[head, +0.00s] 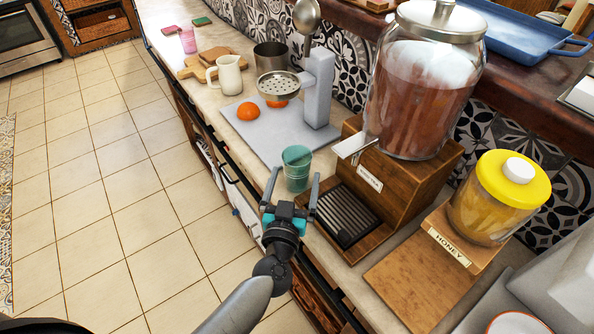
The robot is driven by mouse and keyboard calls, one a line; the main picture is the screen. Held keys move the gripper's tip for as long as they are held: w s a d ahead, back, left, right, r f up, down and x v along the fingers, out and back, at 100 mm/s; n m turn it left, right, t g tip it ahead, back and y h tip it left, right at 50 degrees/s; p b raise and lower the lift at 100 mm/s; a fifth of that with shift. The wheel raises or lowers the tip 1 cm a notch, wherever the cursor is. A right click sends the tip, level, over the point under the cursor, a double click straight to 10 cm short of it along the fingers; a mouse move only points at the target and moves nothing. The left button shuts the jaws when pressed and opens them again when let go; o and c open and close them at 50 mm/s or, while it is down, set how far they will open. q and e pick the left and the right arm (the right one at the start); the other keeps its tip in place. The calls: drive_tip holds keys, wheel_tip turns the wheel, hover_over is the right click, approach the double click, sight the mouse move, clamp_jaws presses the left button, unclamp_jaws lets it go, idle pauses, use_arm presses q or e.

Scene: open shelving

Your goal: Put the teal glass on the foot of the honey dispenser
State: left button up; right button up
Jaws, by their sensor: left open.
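The teal glass (296,168) stands near the counter's front edge, left of the large drink dispenser's wooden base. My left gripper (295,175) is open, with one finger to each side of the glass. I cannot tell whether the fingers touch it. The honey dispenser (490,205) is a jar of amber honey with a yellow lid, at the right. Its wooden foot (410,275) carries a HONEY label and has a bare flat top in front of the jar. My right gripper is not in view.
The large glass dispenser (420,95) stands on a wooden base with a dark drip grate (346,214), between the teal glass and the honey dispenser. A grey juicer (318,90) with oranges (248,111) and a cream jug (229,75) stand behind to the left.

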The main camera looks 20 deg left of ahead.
use_arm(q)
drive_tip(key=shift+w+a+b, duration=0.25)
drive_tip(key=shift+w+b, duration=0.1)
drive_tip(key=shift+w, duration=1)
drive_tip(key=shift+w+a+b, duration=0.25)
drive_tip(key=shift+w+b, duration=0.05)
drive_tip(key=shift+w, duration=1)
drive_tip(key=shift+c, duration=0.4)
drive_tip(key=c, duration=1.4)
wheel_tip(320, 180, up, 20)
drive_tip(key=p, duration=1.6)
